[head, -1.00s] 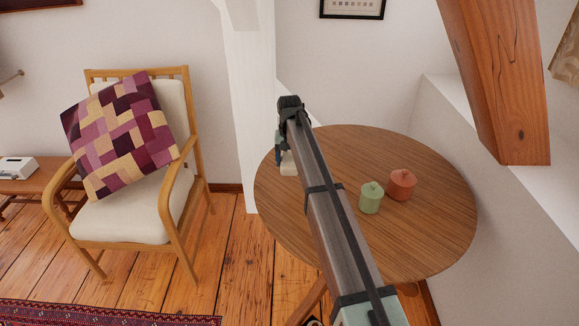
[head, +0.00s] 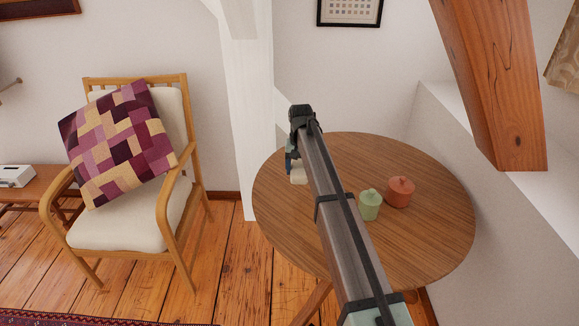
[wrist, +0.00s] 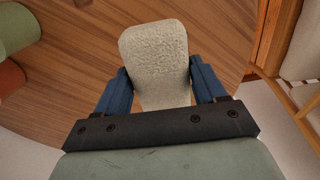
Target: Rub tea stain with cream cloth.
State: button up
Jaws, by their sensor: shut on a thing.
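My gripper (wrist: 160,82) is shut on a cream cloth (wrist: 154,50), a thick, rough-textured pad held between its blue fingers. In the head view the cloth (head: 299,174) shows as a small pale patch at the left part of the round wooden table (head: 430,235), partly hidden by my arm. The cloth is over the tabletop; I cannot tell whether it touches the wood. No tea stain can be made out in either view; part of the tabletop is hidden by the arm and the cloth.
A green lidded pot (head: 370,206) and a terracotta lidded pot (head: 400,193) stand on the table, right of my arm. A white post (head: 256,120) rises just behind the table's left edge. A cushioned armchair (head: 125,228) stands left. The table's right side is bare.

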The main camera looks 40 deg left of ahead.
jog(key=s+d+f, duration=0.1)
jog(key=s+d, duration=0.1)
jog(key=d, duration=0.5)
jog(key=s+d+f, duration=0.1)
jog(key=s+d, duration=0.2)
jog(key=d, duration=0.3)
jog(key=shift+w+d+f, duration=0.1)
jog(key=shift+f, duration=1.55)
jog(key=shift+w+f, duration=0.1)
jog(key=shift+f, duration=1.5)
jog(key=shift+w+d+f, duration=0.35)
jog(key=shift+f, duration=0.25)
jog(key=shift+c, duration=0.4)
jog(key=shift+w+d+f, duration=0.1)
jog(key=shift+w+d, duration=2.3)
jog(key=shift+s+a, duration=2.8)
jog(key=shift+a, duration=0.05)
notch_tip(320, 180, up, 8)
jog(key=shift+d+n, duration=0.1)
jog(key=shift+n, duration=0.2)
